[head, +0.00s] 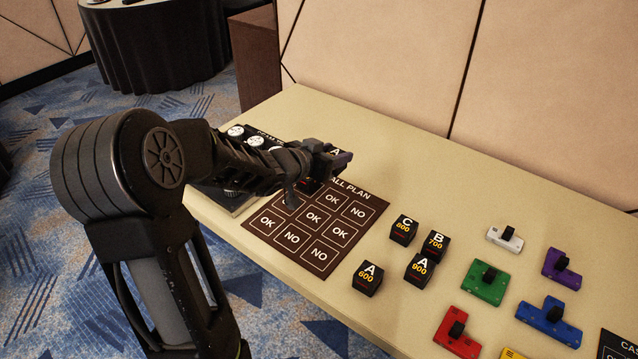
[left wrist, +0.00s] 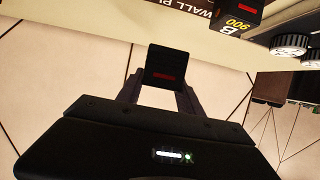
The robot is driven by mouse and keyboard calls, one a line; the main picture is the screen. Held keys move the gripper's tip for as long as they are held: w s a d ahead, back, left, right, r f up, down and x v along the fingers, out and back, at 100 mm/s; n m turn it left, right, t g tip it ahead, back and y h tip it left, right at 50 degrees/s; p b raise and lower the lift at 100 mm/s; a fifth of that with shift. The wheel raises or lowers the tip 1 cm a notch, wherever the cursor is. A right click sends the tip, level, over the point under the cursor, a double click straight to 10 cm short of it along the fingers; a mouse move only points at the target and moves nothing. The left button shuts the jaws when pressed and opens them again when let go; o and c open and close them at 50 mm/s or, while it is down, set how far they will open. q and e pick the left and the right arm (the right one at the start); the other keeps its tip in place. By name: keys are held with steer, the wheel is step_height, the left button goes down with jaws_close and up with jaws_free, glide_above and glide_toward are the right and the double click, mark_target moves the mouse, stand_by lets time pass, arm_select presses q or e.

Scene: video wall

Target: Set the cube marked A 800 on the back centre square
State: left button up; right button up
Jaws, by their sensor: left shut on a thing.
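My left gripper (head: 338,160) is shut on a black cube (head: 335,150) above the back edge of the wall plan mat (head: 303,256). The letter A shows on its top; its number is hidden. In the left wrist view the held cube (left wrist: 164,58) shows a dark face with a red bar between the fingers (left wrist: 162,88). The back centre square (head: 332,199), marked OK, looks bare. A cube marked B 900 (left wrist: 240,14) shows in the left wrist view; in the head view the arm mostly covers it near the back left square. My right gripper is out of view.
Right of the mat stand cubes C 800 (head: 403,229), B 700 (head: 436,243), A 900 (head: 419,269) and A 600 (head: 368,279). Coloured handled blocks, including a green one (head: 486,284), lie farther right. A panel with white knobs (head: 255,142) lies left, partly behind my arm.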

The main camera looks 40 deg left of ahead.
arm_select(q)
steer(key=shift+a, duration=0.1)
steer(key=shift+s+d+r, duration=0.1)
steer(key=shift+d, duration=0.1)
step_height(320, 180, down, 6)
steer(key=shift+a+f+b, duration=0.1)
steer(key=shift+b, duration=0.8)
steer(key=shift+f, duration=0.1)
steer(key=shift+f+b, duration=0.3)
steer(key=shift+f, duration=1.6)
